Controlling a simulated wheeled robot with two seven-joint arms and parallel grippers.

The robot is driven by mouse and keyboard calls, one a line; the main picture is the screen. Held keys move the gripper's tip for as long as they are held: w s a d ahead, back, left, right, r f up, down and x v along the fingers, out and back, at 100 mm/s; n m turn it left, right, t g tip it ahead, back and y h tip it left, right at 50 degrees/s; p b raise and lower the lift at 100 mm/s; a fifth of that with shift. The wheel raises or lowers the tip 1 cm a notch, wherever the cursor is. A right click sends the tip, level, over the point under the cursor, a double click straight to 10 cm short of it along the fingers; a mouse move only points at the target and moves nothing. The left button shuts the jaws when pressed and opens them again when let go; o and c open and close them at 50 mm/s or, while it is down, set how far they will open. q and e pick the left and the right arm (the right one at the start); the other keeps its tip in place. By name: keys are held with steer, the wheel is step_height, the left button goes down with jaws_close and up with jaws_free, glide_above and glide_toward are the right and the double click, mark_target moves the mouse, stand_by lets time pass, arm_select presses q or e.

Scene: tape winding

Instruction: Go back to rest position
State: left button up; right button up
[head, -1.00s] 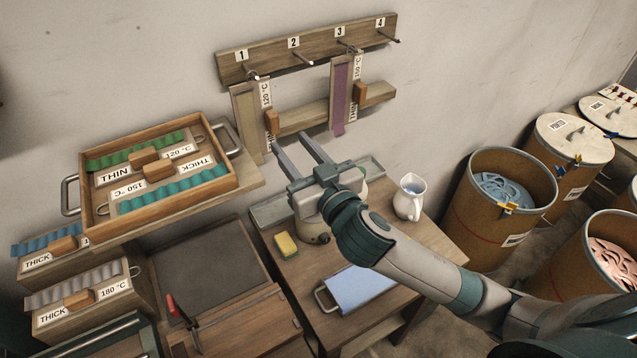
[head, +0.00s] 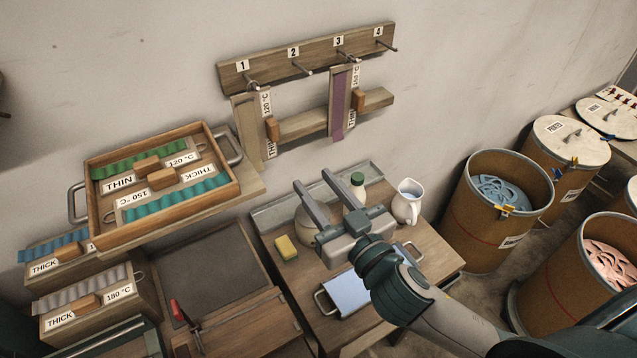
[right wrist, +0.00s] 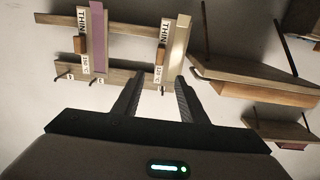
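My right gripper (head: 318,203) is open and empty in the head view, above the small wooden table with its fingers pointing toward the wall. In the right wrist view its two fingers (right wrist: 155,98) stand apart with nothing between them. Behind it, the wall rack (head: 306,55) has numbered pegs. A beige strip board (head: 248,128) hangs under peg 1 and a purple strip board (head: 341,102) hangs near peg 3. They also show in the right wrist view, apart from the fingers. My left gripper is not in view.
Under the right arm, the table (head: 437,262) holds a yellow sponge (head: 286,247), a white pitcher (head: 408,201), a green-capped bottle (head: 357,186) and a blue-topped tray (head: 346,292). A wooden tray (head: 236,186) of strips is at left. Barrels (head: 482,225) stand at right.

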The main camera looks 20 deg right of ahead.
stand_by(0.5)
steer(key=s+d+f+m+g+h, duration=0.1)
steer(key=s+d+f+g+h, duration=0.15)
steer(key=f, duration=0.55)
steer(key=s+d+f+g+h, duration=0.1)
steer(key=s+d+f+g, duration=0.25)
steer(key=f, duration=0.45)
steer(key=s+f+g, duration=0.4)
steer(key=s+f, duration=0.2)
steer(key=s, duration=0.3)
steer(key=s+f+g, duration=0.4)
steer(key=s+f, duration=0.3)
steer(key=s, duration=0.2)
step_height(320, 180, down, 30)
steer(key=n+g+b, duration=0.1)
steer(key=b, duration=0.3)
steer(key=s+d+f+g+b, duration=0.1)
steer(key=s+d+f+b, duration=0.2)
steer(key=s+f, duration=1.6)
step_height(320, 180, down, 4)
steer(key=shift+d+r+g, duration=0.25)
steer(key=shift+d+g, duration=0.05)
steer(key=shift+d, duration=0.15)
